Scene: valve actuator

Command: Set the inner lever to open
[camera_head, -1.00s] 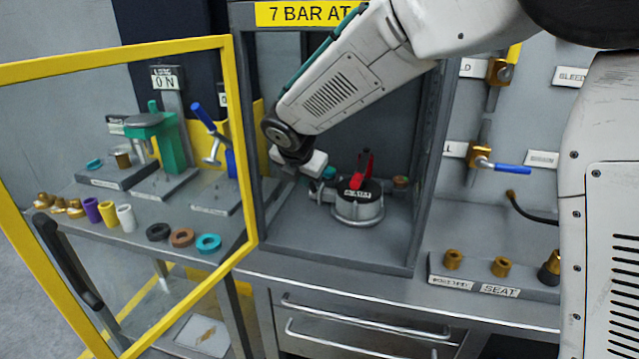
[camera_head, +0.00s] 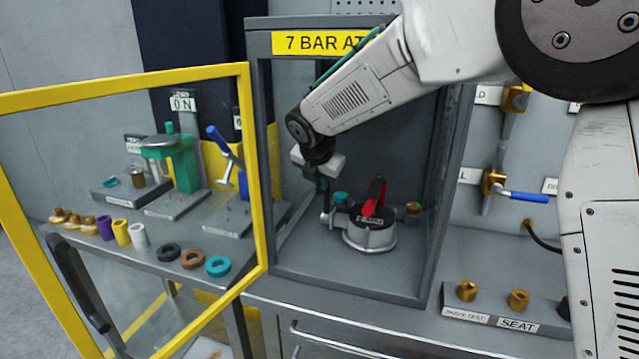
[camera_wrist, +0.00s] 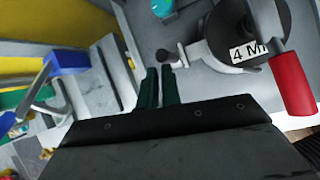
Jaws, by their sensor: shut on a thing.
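A round valve actuator (camera_head: 368,234) with a dark top and a white label stands inside the open grey cabinet. A red lever (camera_head: 375,197) slants up from its top; in the wrist view the red grip (camera_wrist: 291,82) lies right of my fingers, apart from them. A short grey side lever with a dark knob (camera_wrist: 168,58) sticks out at the actuator's left. My gripper (camera_wrist: 160,84) is at this side lever, its dark green fingers nearly together; the strip between them is hard to make out. In the head view my gripper (camera_head: 323,192) hangs left of the actuator.
A yellow-framed clear door (camera_head: 255,180) stands open at the left, before a bench with rings, bushings and a green clamp (camera_head: 182,160). The cabinet's right post (camera_head: 437,200) stands close by. A blue-handled valve (camera_head: 520,196) is on the right wall. The cabinet floor in front is clear.

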